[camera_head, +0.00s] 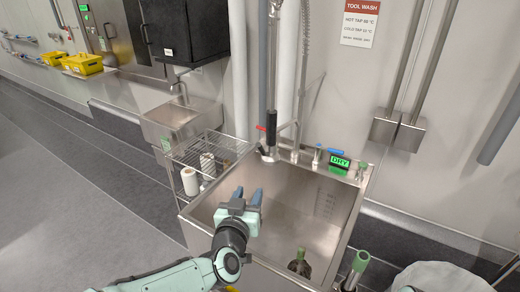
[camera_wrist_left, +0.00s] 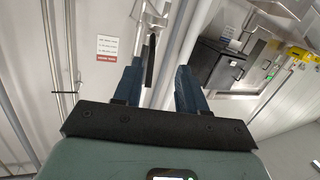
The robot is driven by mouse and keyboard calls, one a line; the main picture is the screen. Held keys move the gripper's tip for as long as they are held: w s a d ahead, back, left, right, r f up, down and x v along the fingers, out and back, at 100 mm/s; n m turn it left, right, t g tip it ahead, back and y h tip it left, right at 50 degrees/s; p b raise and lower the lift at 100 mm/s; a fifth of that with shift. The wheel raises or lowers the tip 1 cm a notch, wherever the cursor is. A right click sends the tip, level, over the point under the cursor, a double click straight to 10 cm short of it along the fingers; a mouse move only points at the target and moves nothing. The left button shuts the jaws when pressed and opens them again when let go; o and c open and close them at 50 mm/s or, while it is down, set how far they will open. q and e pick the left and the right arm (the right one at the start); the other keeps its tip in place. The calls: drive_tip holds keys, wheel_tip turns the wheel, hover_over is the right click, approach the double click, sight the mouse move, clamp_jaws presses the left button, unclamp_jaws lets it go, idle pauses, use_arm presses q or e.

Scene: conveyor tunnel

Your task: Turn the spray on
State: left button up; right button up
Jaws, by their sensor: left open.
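The spray (camera_head: 271,130) hangs on its hose above the back left of the steel sink (camera_head: 345,215); it has a black grip and a metal head, with a small red part beside it. No water shows coming from it. My left gripper (camera_head: 247,194) is open and empty over the left part of the sink, in front of and below the spray, not touching it. In the left wrist view, the gripper's two blue fingers (camera_wrist_left: 160,85) are apart, and a black grip (camera_wrist_left: 150,62), likely the spray's, appears between them. My right gripper does not show.
A dark tool with a green top (camera_head: 300,262) is in the sink. A wire rack (camera_head: 205,150) with white rolls stands left. Pipes line the wall.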

use_arm(q)
drive_tip(key=t, duration=0.1)
approach(259, 149)
drive_tip(key=s, duration=0.2)
drive_tip(key=w, duration=0.4)
drive_tip(key=w+d+p, duration=0.1)
drive_tip(key=w, duration=0.3)
drive_tip(key=w+d+p, duration=0.1)
drive_tip(key=w, duration=0.4)
drive_tip(key=shift+f, duration=0.25)
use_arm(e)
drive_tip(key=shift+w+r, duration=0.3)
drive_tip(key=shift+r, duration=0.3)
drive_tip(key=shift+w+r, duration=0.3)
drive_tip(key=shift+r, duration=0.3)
use_arm(q)
drive_tip(key=shift+s, duration=0.1)
clamp_jaws()
